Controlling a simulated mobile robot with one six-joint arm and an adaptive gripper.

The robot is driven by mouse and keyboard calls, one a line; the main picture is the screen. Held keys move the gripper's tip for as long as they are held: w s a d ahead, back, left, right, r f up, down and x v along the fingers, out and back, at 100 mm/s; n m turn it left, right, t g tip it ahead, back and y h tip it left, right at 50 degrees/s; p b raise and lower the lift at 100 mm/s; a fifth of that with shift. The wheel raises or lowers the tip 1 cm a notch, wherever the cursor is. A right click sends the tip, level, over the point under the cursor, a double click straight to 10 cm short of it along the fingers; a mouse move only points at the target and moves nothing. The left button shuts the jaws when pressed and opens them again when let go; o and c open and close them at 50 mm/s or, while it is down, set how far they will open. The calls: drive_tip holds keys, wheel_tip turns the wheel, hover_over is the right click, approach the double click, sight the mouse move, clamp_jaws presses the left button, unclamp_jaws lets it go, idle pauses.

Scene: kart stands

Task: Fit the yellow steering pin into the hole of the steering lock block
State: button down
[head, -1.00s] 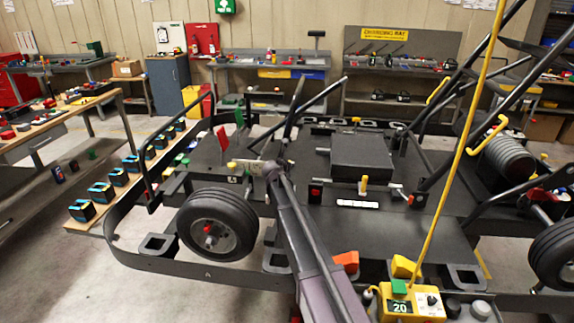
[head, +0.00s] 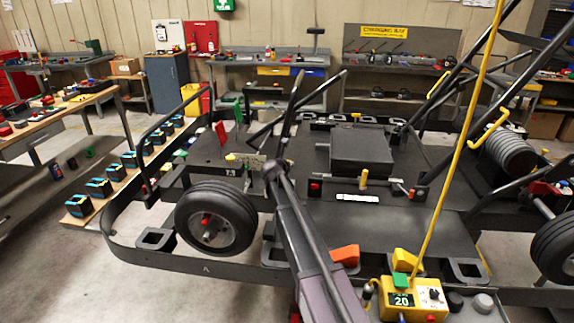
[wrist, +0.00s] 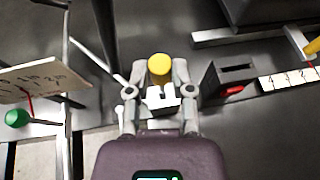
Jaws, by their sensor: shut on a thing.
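In the wrist view my gripper (wrist: 158,92) is shut on the yellow steering pin (wrist: 159,66), whose round yellow end shows between the fingertips. The rest of the pin is hidden. A black block with a dark recess in its top and a red part on its side (wrist: 230,82) stands just right of the gripper, apart from it. It looks like the steering lock block, and it seems to show in the head view (head: 315,187) right of my arm. My gripper in the head view (head: 274,166) is small and mostly hidden behind my arm.
A hanging plate (wrist: 45,80) and a green ball (wrist: 17,118) are at left. A yellow control box (head: 413,298) with a cable stands in front.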

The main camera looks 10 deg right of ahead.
drive_tip(key=shift+f+b, duration=3.05)
drive_tip(key=shift+f, duration=0.1)
drive_tip(key=shift+f+b, duration=0.45)
drive_tip(key=shift+b, duration=0.05)
idle(0.4)
drive_tip(key=shift+c, duration=2.1)
unclamp_jaws()
drive_tip(key=shift+r, duration=0.2)
wheel_tip(320, 180, up, 10)
drive_tip(key=p, duration=1)
drive_tip(key=shift+f, duration=0.15)
